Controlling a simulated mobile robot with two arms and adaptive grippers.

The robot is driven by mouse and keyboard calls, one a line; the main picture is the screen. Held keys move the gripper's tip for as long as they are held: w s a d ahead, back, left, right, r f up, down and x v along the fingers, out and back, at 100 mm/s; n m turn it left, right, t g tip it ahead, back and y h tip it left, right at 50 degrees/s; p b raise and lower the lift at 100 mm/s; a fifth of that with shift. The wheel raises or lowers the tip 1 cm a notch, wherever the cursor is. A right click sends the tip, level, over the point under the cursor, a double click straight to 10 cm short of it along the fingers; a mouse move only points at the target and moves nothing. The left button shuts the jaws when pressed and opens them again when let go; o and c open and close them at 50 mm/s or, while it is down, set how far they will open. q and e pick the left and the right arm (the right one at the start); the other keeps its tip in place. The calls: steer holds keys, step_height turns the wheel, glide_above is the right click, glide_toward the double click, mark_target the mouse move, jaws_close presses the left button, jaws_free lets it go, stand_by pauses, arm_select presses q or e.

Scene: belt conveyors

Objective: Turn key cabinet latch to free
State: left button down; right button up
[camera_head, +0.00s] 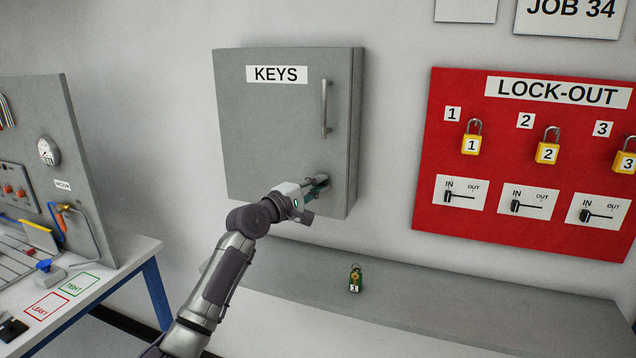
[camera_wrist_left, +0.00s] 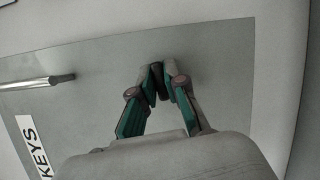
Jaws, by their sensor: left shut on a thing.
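The grey key cabinet (camera_head: 265,130) with its KEYS label hangs on the wall with its door shut. It also fills much of the left wrist view (camera_wrist_left: 215,70). My left gripper (camera_head: 320,184) is at the lower right of the cabinet door. In the left wrist view its fingers (camera_wrist_left: 161,82) are closed together on a small dark piece, which I take to be the latch. The fingers hide most of the latch, so its turn position cannot be told. My right gripper is not in view.
A vertical door handle (camera_head: 325,108) is above my gripper. A red LOCK-OUT board (camera_head: 450,120) with yellow padlocks hangs at the right. A workbench (camera_head: 110,275) with a panel is at the left.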

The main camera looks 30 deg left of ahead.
arm_select(q)
steer(key=shift+m+g+p, duration=0.3)
steer(key=shift+m+g, duration=0.1)
steer(key=shift+m, duration=0.4)
steer(key=c, duration=1.2)
jaws_free()
steer(key=shift+s, duration=0.15)
steer(key=s+a, duration=0.2)
steer(key=s, duration=0.9)
steer(key=shift+s, duration=0.3)
